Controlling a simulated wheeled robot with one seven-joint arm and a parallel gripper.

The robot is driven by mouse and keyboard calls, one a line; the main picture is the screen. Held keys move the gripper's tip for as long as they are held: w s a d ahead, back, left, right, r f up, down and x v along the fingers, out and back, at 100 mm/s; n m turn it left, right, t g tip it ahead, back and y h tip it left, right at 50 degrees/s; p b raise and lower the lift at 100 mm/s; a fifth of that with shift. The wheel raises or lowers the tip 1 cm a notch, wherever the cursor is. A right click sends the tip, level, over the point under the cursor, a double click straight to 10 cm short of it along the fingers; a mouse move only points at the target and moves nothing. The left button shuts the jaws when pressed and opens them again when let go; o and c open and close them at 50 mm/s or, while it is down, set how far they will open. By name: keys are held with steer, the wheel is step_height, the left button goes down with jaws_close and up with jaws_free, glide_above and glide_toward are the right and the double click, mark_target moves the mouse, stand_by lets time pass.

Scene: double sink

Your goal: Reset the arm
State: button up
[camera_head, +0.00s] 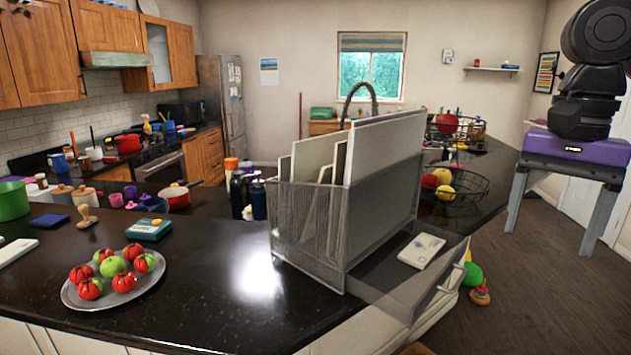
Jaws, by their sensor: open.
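My gripper (553,235) hangs at the right side of the head view, its two grey fingers pointing down and wide apart. It is open with nothing between the fingers. Its purple body sits below the black links of my arm, which rise to the top right corner. The gripper is apart from the counter, to the right of the mesh organizer and the wire fruit basket, with floor behind it.
A grey mesh organizer (308,220) with upright boards stands on the dark counter (205,310). An open drawer (395,287) holding a small white item juts out at its right. A wire fruit basket (455,190) and a tomato plate (112,292) stand on the counter. The floor at right is mostly clear.

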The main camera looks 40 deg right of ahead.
steer(key=w+d+r+n+t+h, duration=0.1)
steer(key=w+r+n+t, duration=0.2)
steer(key=w, duration=0.5)
steer(key=w+d+r+n+t, duration=0.1)
steer(key=w+r+n+t, duration=0.1)
steer(key=w+n+t, duration=0.4)
steer(key=w+a+r+n+t+y+b, duration=0.25)
steer(key=w+a+r+t, duration=0.25)
steer(key=w+r+t, duration=0.45)
steer(key=s+a+f+m+t+h+b, duration=0.1)
steer(key=s+a+f+m+h, duration=0.3)
steer(key=f, duration=0.7)
steer(key=s+a+f+h+b, duration=0.1)
steer(key=a+f+h+b, duration=0.3)
steer(key=f, duration=0.6)
steer(key=s+a+f+m+t+h+p, duration=0.1)
steer(key=s+a+f+m+h, duration=0.1)
steer(key=f+h, duration=0.65)
steer(key=s+a+f+n+g+y+b, duration=0.1)
steer(key=s+a+f+n+g+y, duration=0.1)
steer(key=s+a+f+n+y, duration=0.3)
steer(key=s+a+f+n+g+y+b, duration=0.2)
steer(key=s+a+f+n+y, duration=0.4)
steer(key=f, duration=1.5)
steer(key=s+a+g+y, duration=0.1)
steer(key=s+a+y, duration=0.3)
steer(key=s+a, duration=0.4)
steer(key=shift+s+f+g, duration=0.25)
steer(key=shift+s+g, duration=0.1)
steer(key=shift+s, duration=1.1)
